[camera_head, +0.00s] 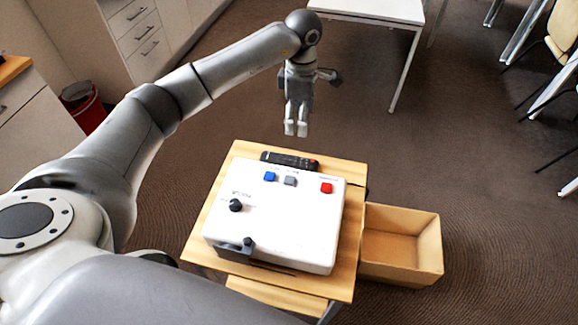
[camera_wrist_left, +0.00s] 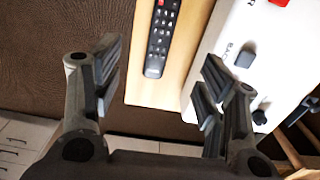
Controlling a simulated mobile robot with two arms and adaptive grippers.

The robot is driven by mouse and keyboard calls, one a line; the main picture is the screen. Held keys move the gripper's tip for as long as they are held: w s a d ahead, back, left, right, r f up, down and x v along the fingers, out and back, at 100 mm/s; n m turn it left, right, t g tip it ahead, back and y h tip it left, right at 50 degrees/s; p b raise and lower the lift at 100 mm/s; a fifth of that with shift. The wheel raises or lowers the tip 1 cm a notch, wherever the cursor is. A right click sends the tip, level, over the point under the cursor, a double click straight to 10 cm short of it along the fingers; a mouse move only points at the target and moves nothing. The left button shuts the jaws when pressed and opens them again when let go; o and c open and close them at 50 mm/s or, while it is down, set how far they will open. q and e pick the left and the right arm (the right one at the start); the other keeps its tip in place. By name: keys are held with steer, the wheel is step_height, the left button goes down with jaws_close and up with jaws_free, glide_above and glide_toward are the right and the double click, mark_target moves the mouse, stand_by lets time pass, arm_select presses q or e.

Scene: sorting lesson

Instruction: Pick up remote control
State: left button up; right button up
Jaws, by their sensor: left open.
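A black remote control (camera_head: 290,159) lies on the wooden table (camera_head: 217,205) along its far edge, behind a white box. It also shows in the left wrist view (camera_wrist_left: 161,38), lying on the bare wood beside the white box, its upper end cut off by the frame. My left gripper (camera_head: 296,129) hangs above and beyond the table's far edge, fingers pointing down. In the left wrist view my left gripper (camera_wrist_left: 157,85) is open and empty, with the remote between and ahead of its fingers. My right gripper is in neither view.
The white box (camera_head: 270,217) with coloured buttons and black knobs fills most of the tabletop, close to the remote. An open wooden crate (camera_head: 401,243) stands at right, lower down. A white table (camera_head: 372,10), red bin (camera_head: 83,106) and cabinets stand farther off.

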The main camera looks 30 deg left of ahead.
arm_select(q)
step_height(320, 180, down, 6)
steer(key=b, duration=0.5)
steer(key=p, duration=0.2)
glide_above(296, 161)
steer(key=f, duration=0.5)
steer(key=shift+w+d+f, duration=0.1)
steer(key=shift+w+d, duration=0.05)
steer(key=shift+w, duration=0.05)
steer(key=f, duration=0.1)
steer(key=f+p, duration=0.1)
steer(key=f, duration=0.2)
steer(key=shift+s+f, duration=0.15)
steer(key=shift+s, duration=0.15)
steer(key=shift+a+f, duration=0.2)
steer(key=shift+f, duration=0.25)
steer(key=c, duration=1.1)
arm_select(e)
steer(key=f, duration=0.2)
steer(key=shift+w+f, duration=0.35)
